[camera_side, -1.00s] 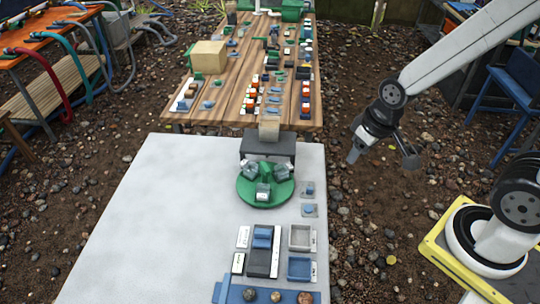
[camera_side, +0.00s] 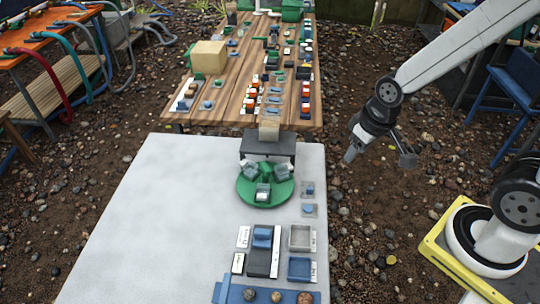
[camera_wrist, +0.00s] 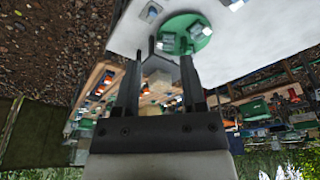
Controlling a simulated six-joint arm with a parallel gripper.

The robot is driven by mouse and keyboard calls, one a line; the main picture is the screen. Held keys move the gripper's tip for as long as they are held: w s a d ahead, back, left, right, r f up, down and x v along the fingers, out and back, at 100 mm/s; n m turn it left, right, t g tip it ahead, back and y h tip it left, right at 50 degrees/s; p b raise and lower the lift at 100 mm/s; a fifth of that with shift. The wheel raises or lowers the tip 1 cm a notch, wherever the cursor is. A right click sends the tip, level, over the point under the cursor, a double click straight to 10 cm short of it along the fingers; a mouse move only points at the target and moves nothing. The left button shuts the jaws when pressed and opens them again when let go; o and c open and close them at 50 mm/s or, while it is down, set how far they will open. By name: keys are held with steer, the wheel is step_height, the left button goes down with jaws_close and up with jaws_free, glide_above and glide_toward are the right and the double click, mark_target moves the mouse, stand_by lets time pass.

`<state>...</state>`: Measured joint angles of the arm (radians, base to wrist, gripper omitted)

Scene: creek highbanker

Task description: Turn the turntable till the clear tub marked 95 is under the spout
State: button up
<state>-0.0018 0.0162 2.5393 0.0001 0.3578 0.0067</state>
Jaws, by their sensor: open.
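The green turntable (camera_side: 265,192) sits on the white table in front of a dark grey stand. Clear tubs stand on it, one at the front (camera_side: 263,190), one at the left (camera_side: 248,171) and one at the right (camera_side: 281,170). Their markings are too small to read. A beige block (camera_side: 269,131) tops the dark stand (camera_side: 267,146); I cannot make out the spout. My gripper (camera_side: 379,158) is open and empty, right of the table and apart from the turntable. The wrist view shows the turntable (camera_wrist: 187,30) beyond the fingers of my gripper (camera_wrist: 170,60).
On the white table (camera_side: 170,210) are a grey tray (camera_side: 300,238), a blue tray (camera_side: 299,269), a dark block with a blue top (camera_side: 262,250) and small blue pieces on pads (camera_side: 309,189). A cluttered wooden table (camera_side: 225,110) stands behind. The white table's left side is clear.

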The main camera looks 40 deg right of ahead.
steer(key=w+a+f+m+g, duration=0.1)
steer(key=w+f, duration=0.1)
steer(key=w, duration=0.6)
steer(key=w+a+f+m, duration=0.1)
steer(key=w+a+f, duration=0.1)
steer(key=w, duration=0.6)
steer(key=m+g, duration=0.1)
steer(key=g, duration=0.1)
glide_above(265, 166)
step_height(265, 166, down, 8)
steer(key=shift+r, duration=0.1)
steer(key=shift+f, duration=0.2)
steer(key=shift+f, duration=4.25)
jaws_close()
